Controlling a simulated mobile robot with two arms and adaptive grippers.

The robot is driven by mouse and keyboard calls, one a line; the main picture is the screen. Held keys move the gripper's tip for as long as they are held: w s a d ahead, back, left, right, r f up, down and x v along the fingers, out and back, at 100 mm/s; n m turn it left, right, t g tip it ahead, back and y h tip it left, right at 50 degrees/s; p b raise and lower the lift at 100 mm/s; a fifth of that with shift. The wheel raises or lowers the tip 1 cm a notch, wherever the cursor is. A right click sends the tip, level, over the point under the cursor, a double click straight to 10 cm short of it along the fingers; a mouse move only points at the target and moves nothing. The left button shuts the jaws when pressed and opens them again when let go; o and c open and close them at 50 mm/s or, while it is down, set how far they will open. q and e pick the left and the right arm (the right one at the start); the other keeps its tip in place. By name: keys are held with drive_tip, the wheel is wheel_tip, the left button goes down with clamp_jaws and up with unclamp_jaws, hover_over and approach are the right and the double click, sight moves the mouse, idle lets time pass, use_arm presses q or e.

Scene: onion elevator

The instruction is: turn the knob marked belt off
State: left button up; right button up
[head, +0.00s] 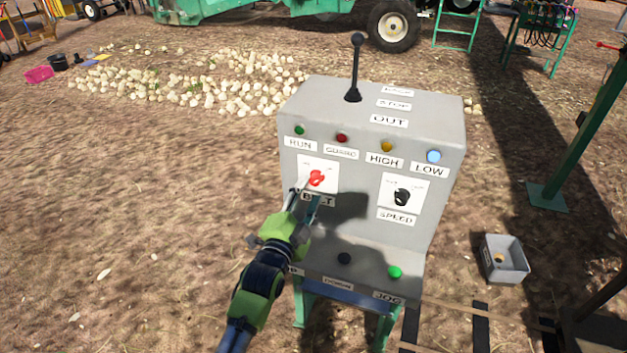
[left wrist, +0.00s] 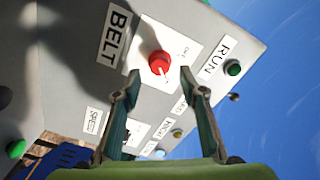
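The red belt knob (head: 317,178) sits on a white plate above the BELT label (head: 318,199), on the sloped face of the grey control box (head: 350,115). My left gripper (head: 307,194) is just in front of it, to its lower left. In the left wrist view, the two fingers of my left gripper (left wrist: 163,78) are apart and empty. The red knob (left wrist: 159,63) shows between and just beyond their tips, with a white pointer mark. I cannot tell whether a finger touches it. My right gripper is not in view.
A black speed knob (head: 402,197) is to the right of the belt knob. A black lever (head: 356,68) stands on top of the box. Coloured lamps line the face, and buttons, one green (head: 394,272), sit on the lower ledge. A grey bin (head: 505,259) is at right.

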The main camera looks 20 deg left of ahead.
sight(314, 182)
use_arm(q)
drive_tip(key=shift+w, duration=2.25)
drive_tip(key=shift+d, duration=0.1)
clamp_jaws()
